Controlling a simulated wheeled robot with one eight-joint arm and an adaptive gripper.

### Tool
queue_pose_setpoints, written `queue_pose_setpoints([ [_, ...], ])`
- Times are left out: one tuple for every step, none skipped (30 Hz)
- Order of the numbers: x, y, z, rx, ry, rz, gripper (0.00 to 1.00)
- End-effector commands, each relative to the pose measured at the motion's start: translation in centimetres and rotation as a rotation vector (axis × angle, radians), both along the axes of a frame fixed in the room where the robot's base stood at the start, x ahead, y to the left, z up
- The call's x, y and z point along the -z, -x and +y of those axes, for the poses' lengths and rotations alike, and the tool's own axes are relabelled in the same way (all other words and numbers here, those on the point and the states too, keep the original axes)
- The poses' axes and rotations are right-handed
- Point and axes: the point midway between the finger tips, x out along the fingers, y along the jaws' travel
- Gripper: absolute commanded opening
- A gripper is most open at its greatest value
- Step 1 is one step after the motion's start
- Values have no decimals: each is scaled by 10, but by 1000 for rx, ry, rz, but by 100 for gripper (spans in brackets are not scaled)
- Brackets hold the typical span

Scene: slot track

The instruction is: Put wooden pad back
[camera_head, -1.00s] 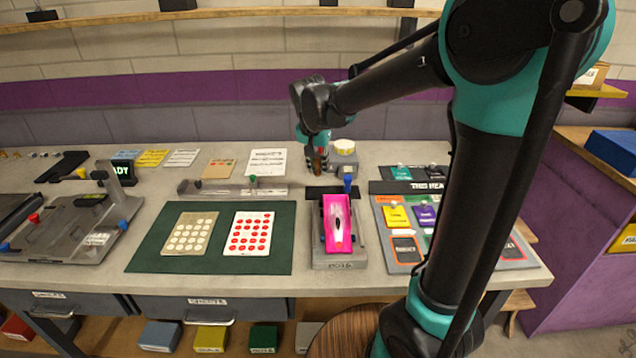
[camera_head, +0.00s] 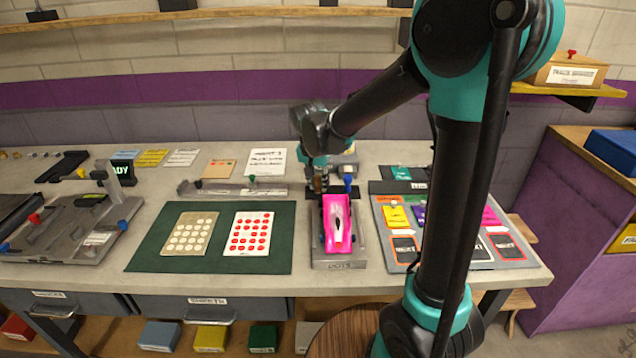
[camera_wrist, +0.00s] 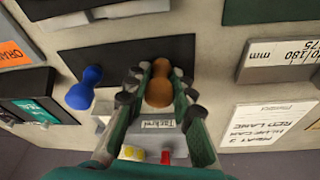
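The wooden pad, a small rounded brown piece (camera_wrist: 159,84), sits between the two fingers of my gripper (camera_wrist: 158,95) in the wrist view. The fingers press on it from both sides. In the head view my gripper (camera_head: 319,180) points down behind the pink car (camera_head: 337,222), with the brown pad (camera_head: 321,184) low between its fingers. It is over or beside a flat black strip (camera_wrist: 105,62); whether the pad touches the strip cannot be told. A small grey labelled box (camera_wrist: 158,141) is close to the fingers in the wrist view, partly covered by them.
A blue knob (camera_wrist: 85,88) stands close beside the fingers. The pink car rests on a grey stand. A green mat (camera_head: 150,250) with two dotted cards lies left, and a panel of coloured cards (camera_head: 390,222) lies right. A long grey rail (camera_head: 225,188) is at the left.

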Motion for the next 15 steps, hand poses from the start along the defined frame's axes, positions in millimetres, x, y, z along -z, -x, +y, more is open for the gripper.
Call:
queue_pose_setpoints([
  [0, 0, 0, 0, 0, 0, 32],
  [0, 0, 0, 0, 0, 0, 35],
  [0, 0, 0, 0, 0, 0, 40],
  [0, 0, 0, 0, 0, 0, 42],
  [0, 0, 0, 0, 0, 0, 42],
  [0, 0, 0, 0, 0, 0, 42],
  [0, 0, 0, 0, 0, 0, 42],
  [0, 0, 0, 0, 0, 0, 42],
  [0, 0, 0, 0, 0, 0, 42],
  [0, 0, 0, 0, 0, 0, 42],
  [0, 0, 0, 0, 0, 0, 42],
  [-1, 0, 0, 0, 0, 0, 42],
  [-2, 0, 0, 0, 0, 0, 42],
  [-3, 0, 0, 0, 0, 0, 42],
  [-6, 1, 0, 0, 0, 0, 42],
])
